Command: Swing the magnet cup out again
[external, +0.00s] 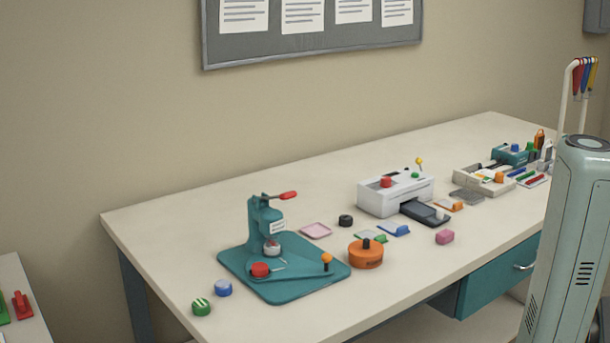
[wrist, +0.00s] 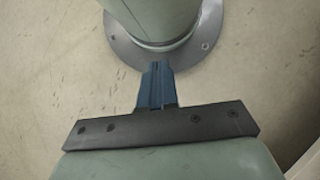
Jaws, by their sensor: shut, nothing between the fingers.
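The teal press (external: 266,218) stands upright on a teal base plate (external: 290,291) at the left of the table. Its lever with a red grip (external: 288,195) sticks out to the right at the top. A small pale round part (external: 272,249) sits under the press head. A red round piece (external: 260,270) lies at the plate's front left, and an orange knob (external: 326,259) stands at its right edge. I cannot tell for certain which part is the magnet cup. My gripper (wrist: 157,72) is shut and empty in the wrist view, over bare floor beside a round metal flange, away from the press.
An orange round tub (external: 366,256) stands right of the press. Green (external: 202,307) and blue (external: 223,288) round pieces lie at its front left. A white machine (external: 395,193) with a dark tray stands farther right. A vented pale column (external: 570,240) hides the table's right end.

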